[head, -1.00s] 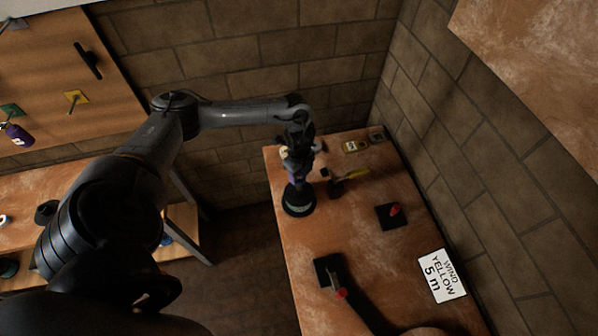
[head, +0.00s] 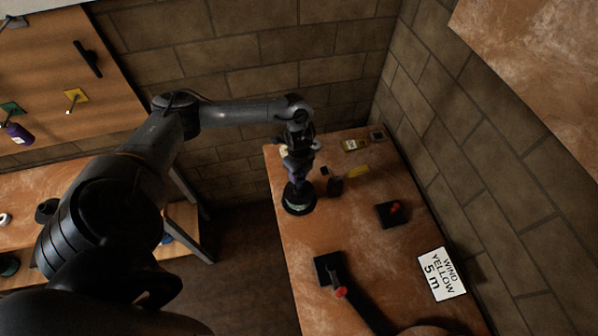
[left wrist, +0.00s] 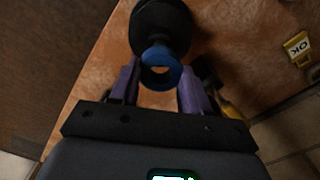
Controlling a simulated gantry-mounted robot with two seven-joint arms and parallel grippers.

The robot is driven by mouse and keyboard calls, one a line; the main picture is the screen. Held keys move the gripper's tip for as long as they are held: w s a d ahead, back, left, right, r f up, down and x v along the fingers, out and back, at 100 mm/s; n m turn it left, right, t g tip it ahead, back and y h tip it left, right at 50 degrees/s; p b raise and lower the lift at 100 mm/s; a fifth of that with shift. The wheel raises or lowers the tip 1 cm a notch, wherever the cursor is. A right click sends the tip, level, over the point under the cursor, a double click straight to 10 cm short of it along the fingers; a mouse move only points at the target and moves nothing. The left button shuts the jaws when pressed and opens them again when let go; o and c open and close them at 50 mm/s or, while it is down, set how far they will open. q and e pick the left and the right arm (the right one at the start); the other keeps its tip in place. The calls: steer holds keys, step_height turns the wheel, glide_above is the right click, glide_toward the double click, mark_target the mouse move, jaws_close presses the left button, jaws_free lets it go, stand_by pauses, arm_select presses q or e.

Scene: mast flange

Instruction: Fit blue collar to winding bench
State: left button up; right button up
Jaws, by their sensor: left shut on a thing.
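My left gripper (head: 297,178) is over the far left corner of the bench (head: 300,250), just above a round black stand (head: 298,209). In the left wrist view its two purple fingers (left wrist: 160,78) are shut on the blue collar (left wrist: 160,55), a ring whose open hole shows the bench through it. The black stand (left wrist: 160,22) lies just beyond the collar; I cannot tell whether they touch. In the head view the collar is hidden or too small to make out. My right gripper is not in view.
Two black plates with red parts (head: 391,214) (head: 328,268) sit on the bench. A yellow-handled item (head: 357,172) and a yellow "OK" box (left wrist: 298,45) are near the gripper. A white sign (head: 441,274) reads "WIND YELLOW 5 m". A brick wall borders the bench.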

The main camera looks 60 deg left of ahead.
mark_target(299, 181)
arm_select(q)
steer(key=shift+p, duration=0.3)
stand_by(0.7)
stand_by(0.8)
steer(key=shift+f+b, duration=1.7)
steer(key=shift+f, duration=1.15)
steer(key=o, duration=1.1)
steer(key=shift+r, duration=0.15)
step_height(299, 181, up, 10)
steer(key=shift+f, duration=0.15)
steer(key=shift+r+p, duration=0.4)
steer(key=shift+r, duration=0.05)
